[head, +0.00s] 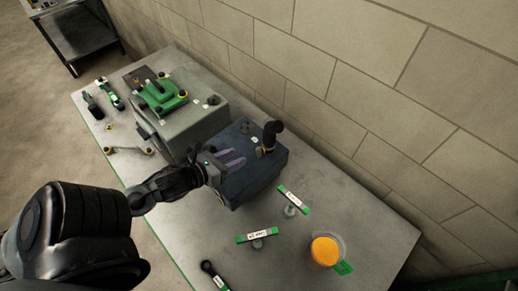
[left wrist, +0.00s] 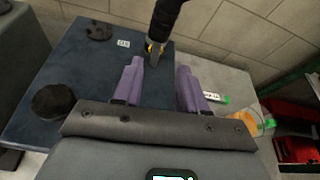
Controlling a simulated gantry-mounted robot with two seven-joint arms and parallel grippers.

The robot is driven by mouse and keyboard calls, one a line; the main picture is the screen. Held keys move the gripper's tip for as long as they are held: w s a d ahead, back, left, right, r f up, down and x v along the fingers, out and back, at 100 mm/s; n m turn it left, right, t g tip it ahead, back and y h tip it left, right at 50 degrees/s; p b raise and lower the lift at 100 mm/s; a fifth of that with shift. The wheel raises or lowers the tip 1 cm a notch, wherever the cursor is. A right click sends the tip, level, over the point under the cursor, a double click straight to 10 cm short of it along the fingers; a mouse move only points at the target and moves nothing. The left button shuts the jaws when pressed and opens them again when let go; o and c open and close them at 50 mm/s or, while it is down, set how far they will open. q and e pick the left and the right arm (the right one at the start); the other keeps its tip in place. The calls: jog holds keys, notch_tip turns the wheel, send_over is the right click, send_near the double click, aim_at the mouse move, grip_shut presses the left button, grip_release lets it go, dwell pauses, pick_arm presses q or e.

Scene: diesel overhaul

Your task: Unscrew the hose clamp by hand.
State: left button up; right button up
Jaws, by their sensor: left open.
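The hose clamp (head: 262,150) is a small brass-yellow piece at the lower end of a black bent hose (head: 272,132), which stands on a dark blue block (head: 262,178). In the left wrist view, the clamp (left wrist: 152,48) shows beyond and between the fingertips, at the foot of the hose (left wrist: 168,18). My left gripper (head: 240,158) has purple fingers and hovers over the block, to the left of the clamp. Its fingers (left wrist: 159,66) are apart with nothing between them, and a gap to the clamp seems to remain. My right gripper is not in view.
A grey engine block (head: 190,128) with a green part (head: 163,94) stands farther back on the table. Labelled green strips (head: 257,236) and a container with an orange-yellow top (head: 325,251) lie nearer. A brick wall (head: 330,80) runs along the right side.

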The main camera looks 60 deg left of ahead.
aim_at(257, 151)
pick_arm(q)
jog(key=shift+s+f, duration=0.4)
jog(key=shift+f, duration=0.2)
jog(key=shift+b+x, duration=0.9)
jog(key=shift+x, duration=0.2)
jog(key=p+x, duration=0.1)
jog(key=x, duration=0.5)
jog(key=shift+w+a+f, duration=0.1)
jog(key=shift+w, duration=0.1)
jog(key=shift+x, duration=0.8)
jog(key=shift+f, duration=0.1)
grip_shut()
